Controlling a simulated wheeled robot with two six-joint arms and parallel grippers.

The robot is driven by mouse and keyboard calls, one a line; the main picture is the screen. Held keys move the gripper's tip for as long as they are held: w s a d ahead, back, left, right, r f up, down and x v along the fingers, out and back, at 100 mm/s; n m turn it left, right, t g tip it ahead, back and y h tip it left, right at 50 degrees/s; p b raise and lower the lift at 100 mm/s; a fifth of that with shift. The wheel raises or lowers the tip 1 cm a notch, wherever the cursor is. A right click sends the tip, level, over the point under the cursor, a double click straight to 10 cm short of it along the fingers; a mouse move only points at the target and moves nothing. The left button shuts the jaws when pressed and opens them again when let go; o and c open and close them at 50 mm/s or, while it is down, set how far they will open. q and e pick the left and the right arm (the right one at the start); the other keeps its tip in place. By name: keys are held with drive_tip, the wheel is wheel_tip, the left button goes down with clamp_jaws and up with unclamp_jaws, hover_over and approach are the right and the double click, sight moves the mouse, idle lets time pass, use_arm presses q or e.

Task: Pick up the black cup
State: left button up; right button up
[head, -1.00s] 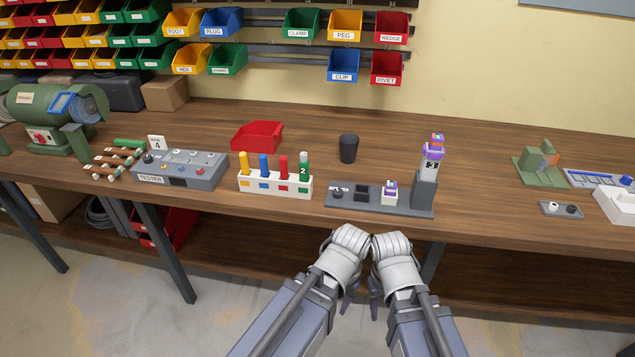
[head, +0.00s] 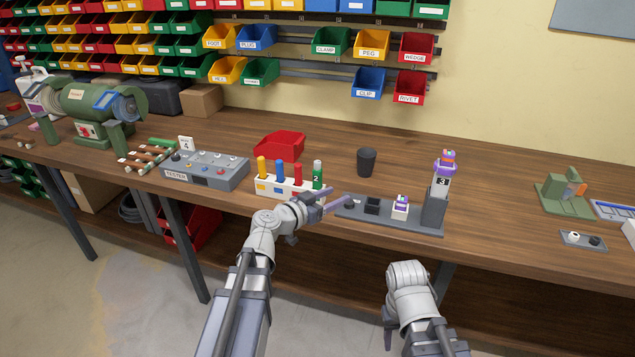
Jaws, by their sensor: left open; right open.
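The black cup (head: 367,162) stands upright on the wooden workbench (head: 460,172), behind the grey socket fixture. My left gripper (head: 333,197) is open and empty. It is raised at the bench's front edge, in front of the left end of the fixture and short of the cup, with its fingers pointing right and away from me. My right gripper (head: 388,340) is low in front of the bench, well away from the cup. Its fingers point down and are partly hidden by its own wrist.
The grey fixture (head: 395,222) with its tall post (head: 434,208) lies between the front edge and the cup. A white rack (head: 285,187) of coloured pegs and a red bin (head: 279,146) stand left of the cup.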

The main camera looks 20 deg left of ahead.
sight(315, 165)
use_arm(q)
drive_tip(key=shift+w+a+r+n+t+y, duration=0.45)
drive_tip(key=shift+w+a, duration=0.3)
drive_tip(key=shift+a, duration=0.55)
drive_tip(key=shift+w+a+r+n+t+y, duration=0.2)
drive_tip(key=shift+w+a+r+t+y, duration=0.4)
drive_tip(key=shift+a, duration=0.65)
drive_tip(key=shift+w+a+r+n+t+y, duration=0.35)
drive_tip(key=shift+w+a+r+t, duration=0.4)
drive_tip(key=shift+a, duration=0.55)
drive_tip(key=x, duration=0.5)
drive_tip(key=shift+w+a+f, duration=0.15)
drive_tip(key=shift+w+a, duration=0.1)
drive_tip(key=shift+w, duration=0.05)
drive_tip(key=shift+s, duration=0.1)
clamp_jaws()
